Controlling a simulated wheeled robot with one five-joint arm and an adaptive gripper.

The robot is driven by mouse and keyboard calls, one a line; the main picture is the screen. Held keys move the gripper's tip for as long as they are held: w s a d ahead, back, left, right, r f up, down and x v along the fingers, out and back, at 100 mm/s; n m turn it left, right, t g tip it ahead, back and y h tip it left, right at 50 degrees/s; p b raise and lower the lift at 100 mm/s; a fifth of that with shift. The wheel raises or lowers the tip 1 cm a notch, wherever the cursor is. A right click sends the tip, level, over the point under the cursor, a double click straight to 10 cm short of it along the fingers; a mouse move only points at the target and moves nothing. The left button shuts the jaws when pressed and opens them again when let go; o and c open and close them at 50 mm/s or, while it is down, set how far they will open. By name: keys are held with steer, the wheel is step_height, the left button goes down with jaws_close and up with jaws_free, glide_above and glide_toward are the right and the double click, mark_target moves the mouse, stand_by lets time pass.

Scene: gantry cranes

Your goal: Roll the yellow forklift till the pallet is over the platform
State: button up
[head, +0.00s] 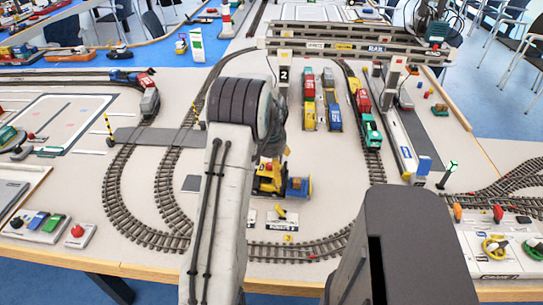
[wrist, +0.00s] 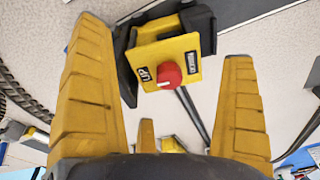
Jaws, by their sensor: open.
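The yellow forklift (head: 267,181) stands on the pale tabletop inside the track loop, partly hidden by my arm. A blue block (head: 298,187) is at its right end; I cannot make out a pallet. In the wrist view, a yellow body with a red knob and an "UP" label (wrist: 165,62) lies between the fingertips of my gripper (wrist: 165,45). It seems to be part of the forklift. The yellow fingers are wide apart, with gaps on both sides, and hold nothing. A flat grey square (head: 191,183) lies left of my arm; I cannot tell whether it is the platform.
Curved track (head: 140,210) runs around the forklift. A small plate with a yellow lever (head: 282,218) lies in front of it. Several toy trucks (head: 320,105) stand behind, with a train (head: 367,115) to their right. A grey gantry (head: 350,48) spans the back.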

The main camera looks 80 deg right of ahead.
mark_target(272, 171)
steer(key=shift+d+f+p, duration=0.2)
steer(key=shift+f+p, duration=0.5)
steer(key=shift+f, duration=0.75)
steer(key=c, duration=1.4)
steer(key=o, duration=1.4)
steer(key=shift+r, duration=0.1)
steer(key=r, duration=0.4)
steer(key=a+r, duration=0.1)
steer(key=r, duration=0.6)
steer(key=shift+a+r, duration=0.3)
steer(key=shift+a, duration=0.1)
